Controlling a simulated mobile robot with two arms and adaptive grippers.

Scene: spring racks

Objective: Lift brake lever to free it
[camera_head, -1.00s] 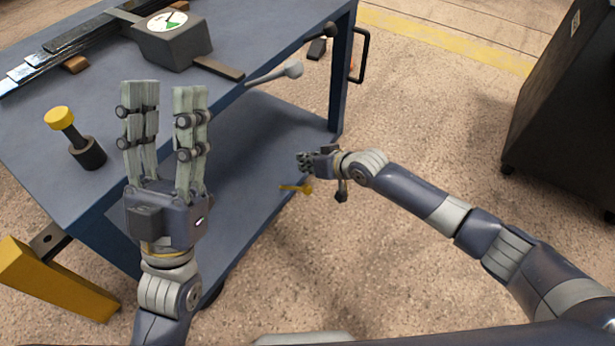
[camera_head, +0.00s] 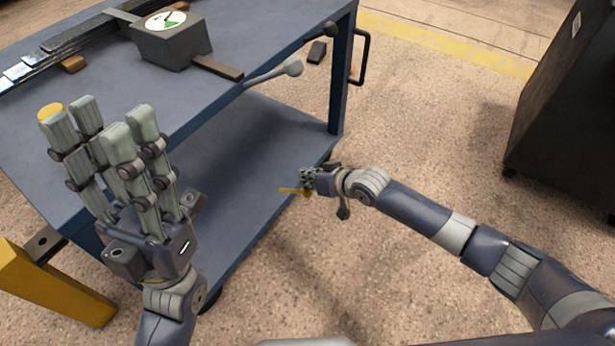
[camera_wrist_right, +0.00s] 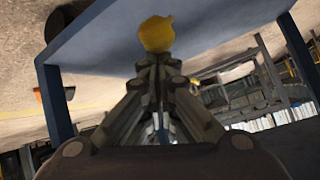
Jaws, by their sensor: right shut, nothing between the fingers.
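A small yellow lever (camera_head: 289,190) shows low beside the cart's lower shelf in the head view; I take it for the brake lever. My right gripper (camera_head: 304,179) is right at it, partly covering its right end, and is shut with nothing between its fingers. In the right wrist view a yellow rounded end (camera_wrist_right: 157,34) shows just beyond the shut fingertips (camera_wrist_right: 158,62). I cannot tell whether they touch. My left gripper (camera_head: 100,118) is open and empty, fingers up, in front of the cart's left part.
The blue cart top (camera_head: 235,40) carries a grey box with a dial (camera_head: 172,42) and a yellow-capped post (camera_head: 51,111), mostly hidden by my left fingers. Grey ball-ended levers (camera_head: 290,69) stick out at its edge. A dark cabinet (camera_head: 565,110) stands right. Open floor lies between.

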